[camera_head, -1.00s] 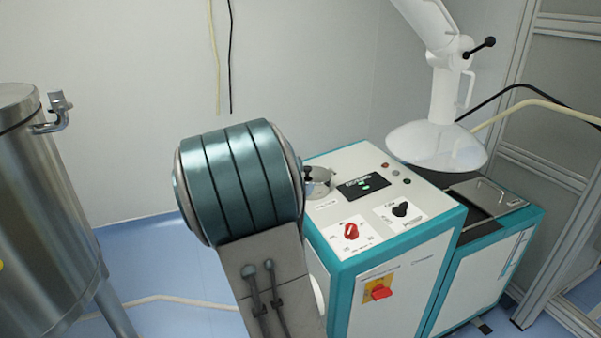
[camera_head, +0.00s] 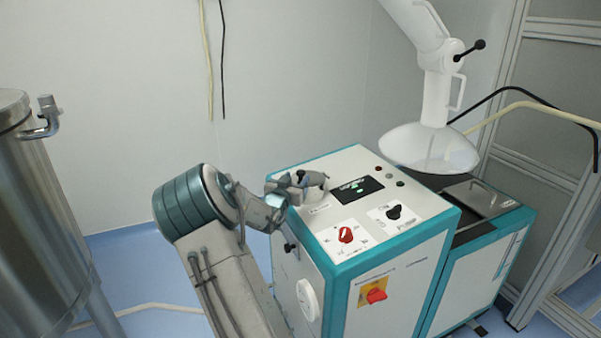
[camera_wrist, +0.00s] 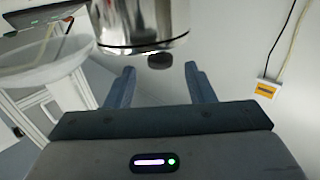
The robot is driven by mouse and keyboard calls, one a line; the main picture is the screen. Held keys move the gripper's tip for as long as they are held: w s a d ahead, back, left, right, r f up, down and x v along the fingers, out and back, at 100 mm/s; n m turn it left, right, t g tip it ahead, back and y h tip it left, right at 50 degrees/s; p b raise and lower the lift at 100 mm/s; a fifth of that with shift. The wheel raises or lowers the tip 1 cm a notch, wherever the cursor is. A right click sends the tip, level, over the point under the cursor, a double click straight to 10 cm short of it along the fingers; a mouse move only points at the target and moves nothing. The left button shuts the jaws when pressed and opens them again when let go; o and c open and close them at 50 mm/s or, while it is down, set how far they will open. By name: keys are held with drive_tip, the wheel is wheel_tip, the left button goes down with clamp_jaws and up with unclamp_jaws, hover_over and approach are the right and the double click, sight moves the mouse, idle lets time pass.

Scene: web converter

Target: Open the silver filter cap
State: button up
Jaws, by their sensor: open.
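The silver filter cap (camera_head: 316,190) is a short round metal piece on the top left of the white and teal machine (camera_head: 400,240), partly hidden by my gripper (camera_head: 292,184). In the wrist view the shiny silver cylinder (camera_wrist: 140,22) fills the top middle, with a small dark knob (camera_wrist: 160,61) at its edge. My gripper (camera_wrist: 160,76) is open, its two fingers spread on either side of the knob's line. The knob appears just beyond the fingertips. Whether a finger touches the cap cannot be told.
The machine top carries a small display (camera_head: 356,188), a red knob (camera_head: 346,235) and a black knob (camera_head: 394,212). A white hood (camera_head: 430,150) hangs at the back right. A steel tank (camera_head: 40,210) stands at the left. Blue floor lies between tank and machine.

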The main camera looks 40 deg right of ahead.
sight(299, 174)
drive_tip(key=shift+x, duration=2.45)
clamp_jaws()
